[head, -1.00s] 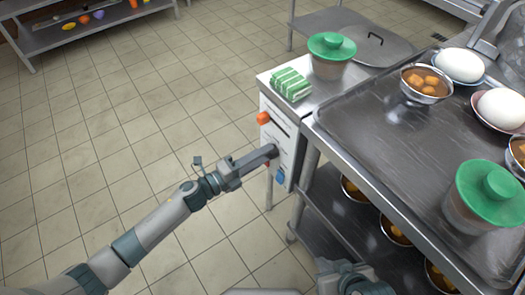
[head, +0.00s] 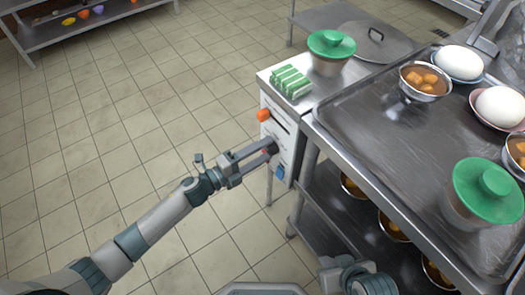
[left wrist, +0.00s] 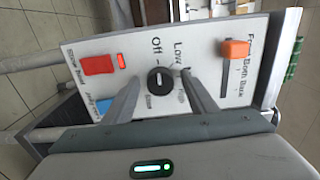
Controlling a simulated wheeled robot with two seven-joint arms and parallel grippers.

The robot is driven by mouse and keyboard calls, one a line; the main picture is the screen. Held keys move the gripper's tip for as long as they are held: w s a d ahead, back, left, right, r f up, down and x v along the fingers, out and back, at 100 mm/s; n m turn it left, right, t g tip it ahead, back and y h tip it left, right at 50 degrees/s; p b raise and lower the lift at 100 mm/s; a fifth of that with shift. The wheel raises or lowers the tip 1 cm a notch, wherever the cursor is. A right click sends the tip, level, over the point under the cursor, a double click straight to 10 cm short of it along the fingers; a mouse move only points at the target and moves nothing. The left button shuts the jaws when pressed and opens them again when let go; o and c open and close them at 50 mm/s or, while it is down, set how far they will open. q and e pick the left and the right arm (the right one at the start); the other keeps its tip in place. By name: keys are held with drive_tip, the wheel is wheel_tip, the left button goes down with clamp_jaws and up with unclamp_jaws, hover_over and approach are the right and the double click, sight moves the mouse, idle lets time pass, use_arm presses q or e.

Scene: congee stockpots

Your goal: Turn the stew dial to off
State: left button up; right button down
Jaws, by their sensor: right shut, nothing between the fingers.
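The stew dial (left wrist: 160,80) is a round black knob with a light mark on a white panel (left wrist: 140,48). "Off" and "Low" are printed above it and "High" to its right in the left wrist view. I cannot tell surely which label the mark faces. My left gripper (head: 272,153) is open at the panel, with one finger on each side of the dial in the left wrist view. I cannot tell whether the fingers touch it. My right gripper (head: 345,272) is shut and empty, partly cut off at the bottom of the head view.
A red switch (left wrist: 100,65) and an orange slider (left wrist: 236,50) flank the dial. Green-and-white bundles (head: 291,81) and a green-lidded pot (head: 329,52) stand on top of the unit. A metal cart (head: 390,110) with bowls is at right.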

use_arm(q)
drive_tip(key=shift+s+a, duration=0.1)
drive_tip(key=shift+s, duration=0.05)
drive_tip(key=v, duration=1.7)
idle(0.3)
